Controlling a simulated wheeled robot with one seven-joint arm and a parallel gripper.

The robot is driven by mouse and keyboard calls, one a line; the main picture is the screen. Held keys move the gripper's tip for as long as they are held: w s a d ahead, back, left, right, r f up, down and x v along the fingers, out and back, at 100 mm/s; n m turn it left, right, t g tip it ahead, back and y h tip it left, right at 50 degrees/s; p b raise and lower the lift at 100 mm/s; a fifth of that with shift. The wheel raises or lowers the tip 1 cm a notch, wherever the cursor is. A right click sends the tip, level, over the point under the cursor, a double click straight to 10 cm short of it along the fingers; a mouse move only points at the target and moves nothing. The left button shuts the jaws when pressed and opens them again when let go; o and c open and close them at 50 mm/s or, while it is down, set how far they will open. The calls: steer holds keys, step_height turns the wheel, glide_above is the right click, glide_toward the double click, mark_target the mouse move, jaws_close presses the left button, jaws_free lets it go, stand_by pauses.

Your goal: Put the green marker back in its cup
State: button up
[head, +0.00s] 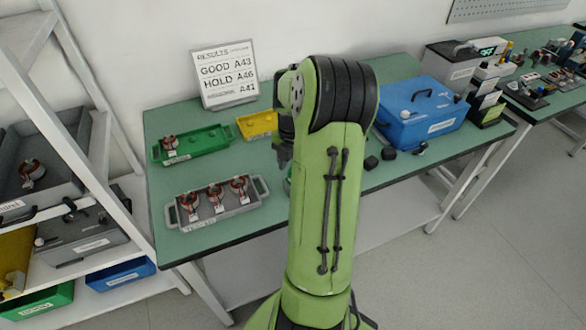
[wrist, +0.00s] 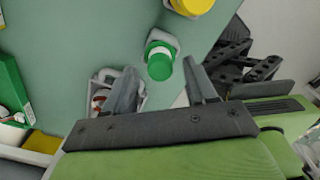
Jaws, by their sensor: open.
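In the wrist view, a round green piece (wrist: 159,63) with a pale grey-white holder around its far side is on the green table. It looks like the green marker or its cup; I cannot tell which. My gripper (wrist: 162,84) is open, with its two dark fingers either side of and just short of this green piece. Nothing shows between the fingers. A similar yellow round piece (wrist: 192,5) in a pale holder is at the top edge. In the head view my arm hides most of this area.
On the table (head: 240,220) are a grey tray with several copper-wound stators (head: 253,203), a green tray (head: 193,144), a yellow bin (head: 257,125), a results sign (head: 226,75) and a blue case (head: 424,115). Small black pieces (head: 388,153) lie near the case. A shelf (head: 70,70) stands left.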

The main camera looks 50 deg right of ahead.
step_height(320, 180, up, 11)
steer(key=p, duration=0.3)
steer(key=w+a+r+m+h, duration=0.1)
steer(key=w+a+r+m, duration=0.2)
steer(key=a, duration=0.4)
steer(key=s+a+r+m+t+h, duration=0.15)
steer(key=a+r+m, duration=0.35)
steer(key=a, duration=0.6)
steer(key=s+a+f+m+t+y, duration=0.1)
steer(key=s+a+m+t, duration=0.3)
steer(key=s+a+m, duration=0.6)
steer(key=a+y, duration=0.1)
steer(key=a, duration=0.1)
steer(key=shift+s+a+m, duration=0.15)
steer(key=shift+a+m, duration=0.15)
steer(key=shift+a, duration=0.05)
